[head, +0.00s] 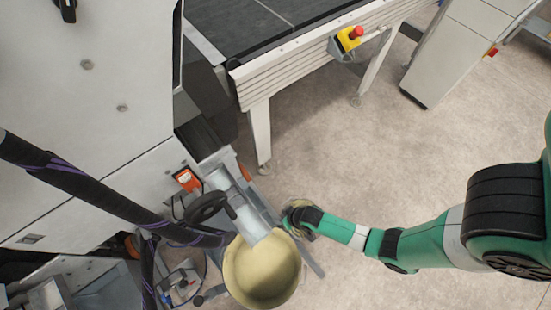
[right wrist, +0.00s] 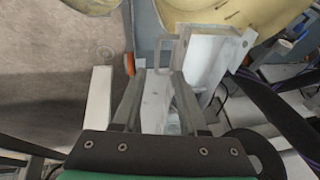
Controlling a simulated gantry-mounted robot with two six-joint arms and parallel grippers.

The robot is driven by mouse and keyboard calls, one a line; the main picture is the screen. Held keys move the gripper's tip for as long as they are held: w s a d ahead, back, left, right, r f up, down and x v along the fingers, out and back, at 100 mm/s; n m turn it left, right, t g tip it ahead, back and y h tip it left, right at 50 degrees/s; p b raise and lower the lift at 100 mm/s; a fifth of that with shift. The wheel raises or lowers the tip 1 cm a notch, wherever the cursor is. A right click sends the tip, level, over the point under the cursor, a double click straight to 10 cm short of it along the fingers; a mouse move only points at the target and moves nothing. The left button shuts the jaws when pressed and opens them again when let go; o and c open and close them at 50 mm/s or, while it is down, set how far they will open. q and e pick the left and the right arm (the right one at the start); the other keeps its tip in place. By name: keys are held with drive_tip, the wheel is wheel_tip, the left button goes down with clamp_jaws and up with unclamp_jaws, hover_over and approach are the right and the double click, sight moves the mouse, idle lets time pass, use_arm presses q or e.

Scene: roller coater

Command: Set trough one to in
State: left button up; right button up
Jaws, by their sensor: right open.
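A pale metal trough (head: 247,218) slopes down from the machine over a yellow bucket (head: 262,275) in the head view. I cannot tell whether it is trough one, or its setting. My right gripper (head: 291,214) is at the trough's right side, close above the bucket's rim. In the right wrist view my right gripper (right wrist: 157,74) is open, with nothing held between its fingers. A thin grey looped bracket (right wrist: 183,50) stands just beyond the fingertips, beside the white trough body (right wrist: 204,55). Contact cannot be told. My left gripper is not in view.
A black handwheel (head: 205,207) and an orange device (head: 187,179) sit left of the trough. Dark hoses with purple stripes (head: 100,196) cross the left side. A conveyor table (head: 290,70) with a red stop button (head: 355,33) stands behind. The floor (head: 370,160) to the right is clear.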

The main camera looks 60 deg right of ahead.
use_arm(q)
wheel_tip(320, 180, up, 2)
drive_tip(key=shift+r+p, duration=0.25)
drive_tip(key=shift+p, duration=0.5)
use_arm(e)
drive_tip(key=v, duration=0.4)
drive_tip(key=shift+s+r, duration=0.1)
drive_tip(key=shift+r, duration=0.05)
